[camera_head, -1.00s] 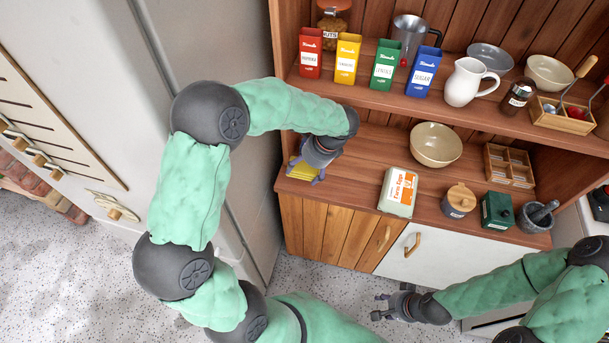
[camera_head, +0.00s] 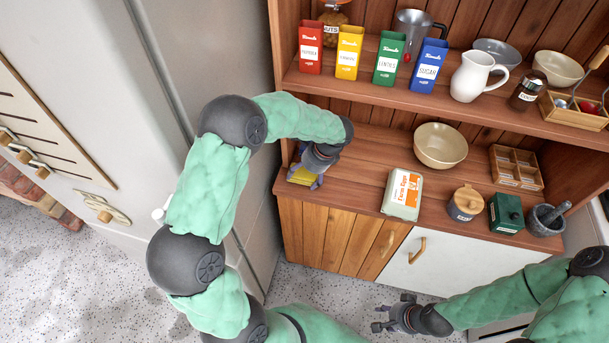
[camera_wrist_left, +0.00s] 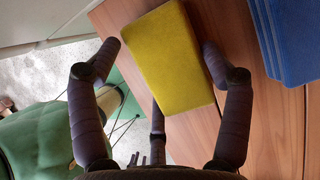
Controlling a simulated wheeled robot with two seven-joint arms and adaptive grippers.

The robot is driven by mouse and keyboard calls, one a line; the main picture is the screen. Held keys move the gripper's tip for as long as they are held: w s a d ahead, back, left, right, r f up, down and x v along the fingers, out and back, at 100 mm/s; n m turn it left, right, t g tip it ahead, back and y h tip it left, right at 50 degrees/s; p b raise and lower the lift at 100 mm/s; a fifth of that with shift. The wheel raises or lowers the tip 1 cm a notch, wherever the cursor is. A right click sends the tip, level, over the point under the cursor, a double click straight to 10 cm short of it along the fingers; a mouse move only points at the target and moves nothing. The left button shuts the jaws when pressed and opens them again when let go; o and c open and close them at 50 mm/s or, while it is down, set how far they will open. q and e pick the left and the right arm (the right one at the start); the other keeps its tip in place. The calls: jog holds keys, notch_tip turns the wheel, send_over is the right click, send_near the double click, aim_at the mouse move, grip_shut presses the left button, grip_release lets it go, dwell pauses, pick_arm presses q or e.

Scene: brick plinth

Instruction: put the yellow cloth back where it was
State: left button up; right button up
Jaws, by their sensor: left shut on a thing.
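The yellow cloth (camera_wrist_left: 168,58) is a flat, folded block between the fingers of my left gripper (camera_wrist_left: 160,48) in the left wrist view. In the head view, the cloth (camera_head: 302,176) shows partly under my left gripper (camera_head: 313,172), at the left end of the wooden counter (camera_head: 350,184). The gripper is shut on the cloth, with a finger at either long side. I cannot tell whether the cloth touches the counter. My right gripper (camera_head: 393,314) is empty, its fingers apart, in front of the white cabinet door.
A blue folded cloth (camera_wrist_left: 290,40) lies right of the yellow one in the wrist view. An egg carton (camera_head: 402,194) and a bowl (camera_head: 440,146) stand right of my left gripper. The upper shelf (camera_head: 375,92) overhangs the counter. A tall pale cabinet stands left.

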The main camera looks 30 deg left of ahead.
aim_at(307, 175)
pick_arm(q)
jog(key=o, duration=1)
jog(key=shift+f, duration=0.15)
jog(key=shift+c, duration=0.2)
jog(key=shift+r, duration=0.45)
jog(key=d+r+p, duration=0.2)
jog(key=shift+w+r+p, duration=0.3)
jog(key=shift+w+r, duration=0.05)
jog(key=w+d+p, duration=0.1)
jog(key=d, duration=0.2)
jog(key=w+d+p, duration=0.1)
jog(key=d, duration=0.3)
jog(key=w+d, duration=0.1)
jog(key=d, duration=0.2)
jog(key=shift+w+d+f+p, duration=0.1)
jog(key=shift+d+f+p, duration=0.1)
jog(key=shift+d+p, duration=0.15)
jog(key=shift+a, duration=0.1)
